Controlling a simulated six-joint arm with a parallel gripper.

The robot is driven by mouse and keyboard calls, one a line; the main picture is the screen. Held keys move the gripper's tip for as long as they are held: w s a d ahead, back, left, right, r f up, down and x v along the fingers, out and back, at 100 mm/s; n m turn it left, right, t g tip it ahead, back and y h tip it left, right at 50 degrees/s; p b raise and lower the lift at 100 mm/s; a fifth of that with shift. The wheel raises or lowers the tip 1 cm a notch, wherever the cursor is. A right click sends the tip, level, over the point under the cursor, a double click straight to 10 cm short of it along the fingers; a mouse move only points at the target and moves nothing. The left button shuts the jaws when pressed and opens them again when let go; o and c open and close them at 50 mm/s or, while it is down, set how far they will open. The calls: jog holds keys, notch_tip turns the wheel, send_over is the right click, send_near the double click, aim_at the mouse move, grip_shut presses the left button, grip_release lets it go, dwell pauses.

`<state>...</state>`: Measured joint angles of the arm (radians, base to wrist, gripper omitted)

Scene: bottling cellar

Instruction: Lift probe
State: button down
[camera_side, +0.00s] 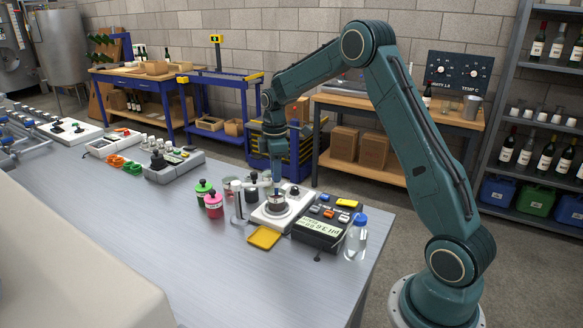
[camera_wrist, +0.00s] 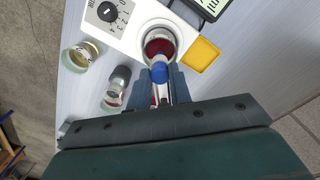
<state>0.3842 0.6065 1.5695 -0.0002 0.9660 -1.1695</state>
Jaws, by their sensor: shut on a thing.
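My gripper (camera_wrist: 160,78) is shut on the probe (camera_wrist: 159,72), whose blue part shows between the fingers in the wrist view. A beaker of dark red liquid (camera_wrist: 158,46) stands on the white stirrer plate (camera_wrist: 123,30). In the side view my gripper (camera_side: 277,180) is pointing down, right above the beaker (camera_side: 277,200) on the stirrer (camera_side: 292,212). The probe overlaps the beaker in the wrist view; whether its tip is in the liquid is hidden. The pH meter (camera_side: 326,224) with a lit display stands to the right of the stirrer.
A yellow tray (camera_side: 264,237) lies in front of the stirrer. A white post (camera_side: 238,200), a green bottle (camera_side: 204,194) and a pink bottle (camera_side: 213,206) stand to its left. A blue-capped clear bottle (camera_side: 357,240) stands near the bench's right edge. The bench front is clear.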

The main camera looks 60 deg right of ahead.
jog(key=shift+r, duration=2.55)
jog(key=c, duration=1.3)
grip_release()
jog(key=shift+o, duration=0.2)
notch_tip(320, 180, up, 14)
jog(key=shift+f, duration=0.1)
